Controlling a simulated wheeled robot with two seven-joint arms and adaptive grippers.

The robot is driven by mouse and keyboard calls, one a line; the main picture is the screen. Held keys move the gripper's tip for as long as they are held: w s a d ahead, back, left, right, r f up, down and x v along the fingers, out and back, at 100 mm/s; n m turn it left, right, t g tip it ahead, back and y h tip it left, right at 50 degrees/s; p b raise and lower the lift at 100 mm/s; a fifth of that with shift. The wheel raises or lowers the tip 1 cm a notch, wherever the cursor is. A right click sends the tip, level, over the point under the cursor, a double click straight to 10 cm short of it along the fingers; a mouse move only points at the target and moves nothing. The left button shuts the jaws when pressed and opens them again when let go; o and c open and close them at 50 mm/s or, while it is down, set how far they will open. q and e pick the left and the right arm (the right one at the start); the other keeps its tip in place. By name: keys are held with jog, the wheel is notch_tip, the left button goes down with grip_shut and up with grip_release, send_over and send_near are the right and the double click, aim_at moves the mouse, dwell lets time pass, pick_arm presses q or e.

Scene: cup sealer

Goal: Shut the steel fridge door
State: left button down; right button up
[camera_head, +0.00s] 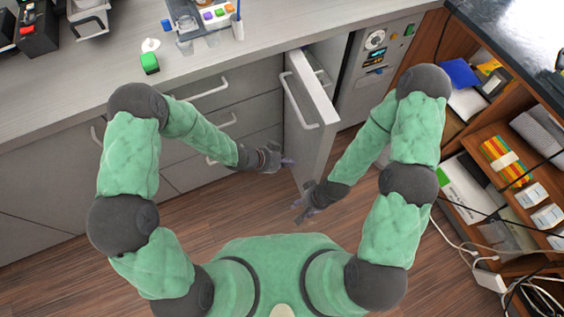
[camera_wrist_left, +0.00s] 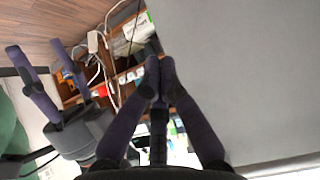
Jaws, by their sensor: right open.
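The steel fridge door (camera_head: 308,150) stands ajar, jutting from the counter front toward me, with a pale bar handle (camera_head: 300,103) on its left face. Its grey panel (camera_wrist_left: 240,70) fills the right of the left wrist view. My left gripper (camera_head: 290,161) is beside the door's left face, low and near its front edge; its fingers (camera_wrist_left: 160,78) are together with nothing between them. I cannot tell whether they touch the door. My right gripper (camera_head: 301,211) is open and empty, below the door's near edge; it also shows in the left wrist view (camera_wrist_left: 40,80).
Grey drawers (camera_head: 225,105) with bar handles line the counter left of the door. A control panel unit (camera_head: 375,65) stands right of it. A wooden shelf (camera_head: 480,135) with papers, boxes and loose cables is at the right. Wood floor (camera_head: 240,205) lies clear in front.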

aim_at(315, 160)
pick_arm(q)
jog(key=shift+w+d+f+b, duration=0.35)
jog(key=shift+d+f+b, duration=0.1)
jog(key=shift+d, duration=0.7)
jog(key=shift+w+d+f+b, duration=0.3)
jog(key=shift+d+f+b, duration=0.2)
jog(key=shift+d, duration=0.65)
jog(key=shift+w+d+f+b, duration=0.35)
jog(key=shift+d+f+b, duration=0.1)
jog(key=shift+d, duration=0.7)
jog(key=shift+d, duration=0.1)
